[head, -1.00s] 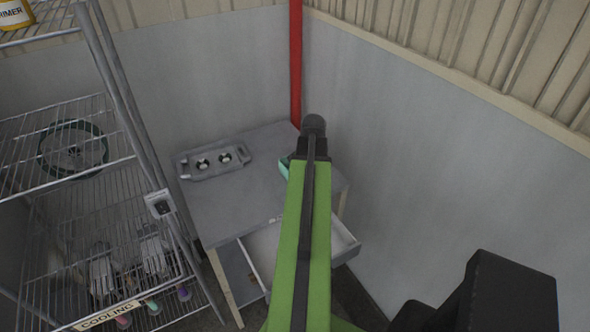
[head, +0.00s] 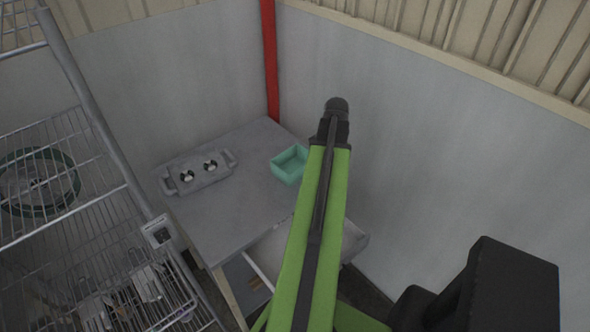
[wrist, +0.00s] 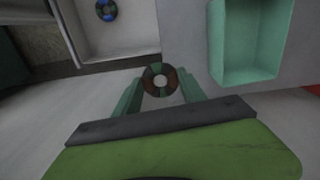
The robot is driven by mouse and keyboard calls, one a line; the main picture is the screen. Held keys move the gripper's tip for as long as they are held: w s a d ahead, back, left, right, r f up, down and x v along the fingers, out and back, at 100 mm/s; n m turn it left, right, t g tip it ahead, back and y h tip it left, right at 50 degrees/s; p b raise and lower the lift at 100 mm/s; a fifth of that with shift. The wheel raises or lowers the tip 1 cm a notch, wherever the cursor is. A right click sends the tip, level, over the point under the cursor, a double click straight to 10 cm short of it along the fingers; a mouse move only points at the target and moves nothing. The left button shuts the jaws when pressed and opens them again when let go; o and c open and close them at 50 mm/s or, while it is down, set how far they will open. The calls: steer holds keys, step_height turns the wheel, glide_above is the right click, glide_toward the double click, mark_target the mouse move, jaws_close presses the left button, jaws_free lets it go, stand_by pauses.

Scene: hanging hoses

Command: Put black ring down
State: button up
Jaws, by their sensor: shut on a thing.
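My gripper (wrist: 160,88) shows in the wrist view with its two green fingers shut on a small dark ring (wrist: 147,84) with brownish and greenish segments. The ring sits at the fingertips, with its hole facing the camera. It appears to be above the floor, just in front of the table edge. In the head view my arm hides the gripper and the ring. A second dark ring (wrist: 106,10) with blue segments lies inside the open drawer (wrist: 122,42), at the upper left of the wrist view.
A teal open box (head: 289,164) stands on the grey table (head: 235,215), right of a grey tray (head: 200,174) with two round pieces. The drawer (head: 262,262) juts out below. A wire rack (head: 75,210) stands left; a wall is close on the right.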

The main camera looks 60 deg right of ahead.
steer(key=r+p, duration=0.2)
glide_above(294, 170)
step_height(294, 170, down, 11)
steer(key=b, duration=1)
steer(key=shift+a+r+b, duration=0.1)
steer(key=shift+b, duration=0.25)
steer(key=o, duration=1.1)
steer(key=shift+c, duration=0.2)
steer(key=shift+r, duration=0.15)
step_height(294, 170, up, 12)
steer(key=p, duration=1.2)
steer(key=shift+r+p, duration=0.15)
steer(key=shift+p, duration=0.15)
steer(key=shift+w, duration=0.1)
